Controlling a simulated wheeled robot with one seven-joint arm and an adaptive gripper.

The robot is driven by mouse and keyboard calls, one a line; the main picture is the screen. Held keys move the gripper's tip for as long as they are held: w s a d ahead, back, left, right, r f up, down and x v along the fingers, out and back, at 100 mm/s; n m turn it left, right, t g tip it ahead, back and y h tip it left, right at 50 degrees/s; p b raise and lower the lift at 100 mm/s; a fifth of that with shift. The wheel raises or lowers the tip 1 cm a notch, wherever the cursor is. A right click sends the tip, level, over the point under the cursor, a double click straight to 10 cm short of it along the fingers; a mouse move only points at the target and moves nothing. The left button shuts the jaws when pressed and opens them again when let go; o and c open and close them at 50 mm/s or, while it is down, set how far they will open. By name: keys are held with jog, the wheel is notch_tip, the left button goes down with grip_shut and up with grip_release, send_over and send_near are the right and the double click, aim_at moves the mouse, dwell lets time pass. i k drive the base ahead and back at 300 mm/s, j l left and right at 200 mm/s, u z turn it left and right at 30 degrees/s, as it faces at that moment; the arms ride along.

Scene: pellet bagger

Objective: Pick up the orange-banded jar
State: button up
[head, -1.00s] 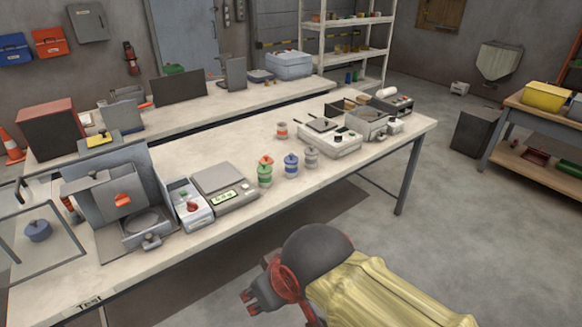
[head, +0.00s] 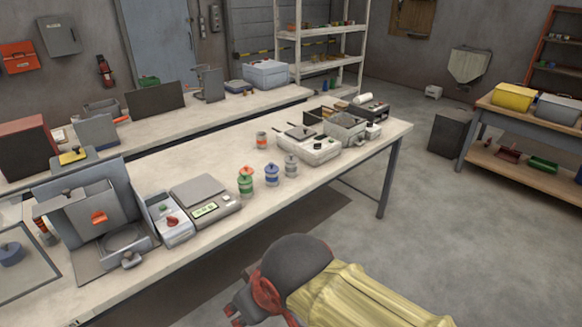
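The orange-banded jar (head: 262,140) is a small pale jar with an orange band. It stands upright on the long pale workbench (head: 222,150), left of a white bench device. A green-banded jar (head: 246,187), a blue-banded jar (head: 272,179) and a grey-banded jar (head: 291,168) stand in a row nearer the bench's front edge. My gripper (head: 238,314) is low at the bottom of the head view, in front of the bench and well apart from the jars. Its fingertips are partly cut off by the picture edge, so its opening is unclear.
A scale (head: 205,203) and a white device with a red knob (head: 170,221) stand left of the jars. The white device (head: 308,146) and a grey open-topped box (head: 345,128) stand to the right. Open floor (head: 400,250) lies right of the bench.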

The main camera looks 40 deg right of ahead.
aim_at(261, 141)
jog(key=i+l, duration=0.55)
jog(key=l, duration=0.2)
jog(key=i+l, duration=0.55)
jog(key=l, duration=0.15)
jog(key=i+l, duration=0.55)
jog(key=l, duration=0.2)
jog(key=z, duration=0.05)
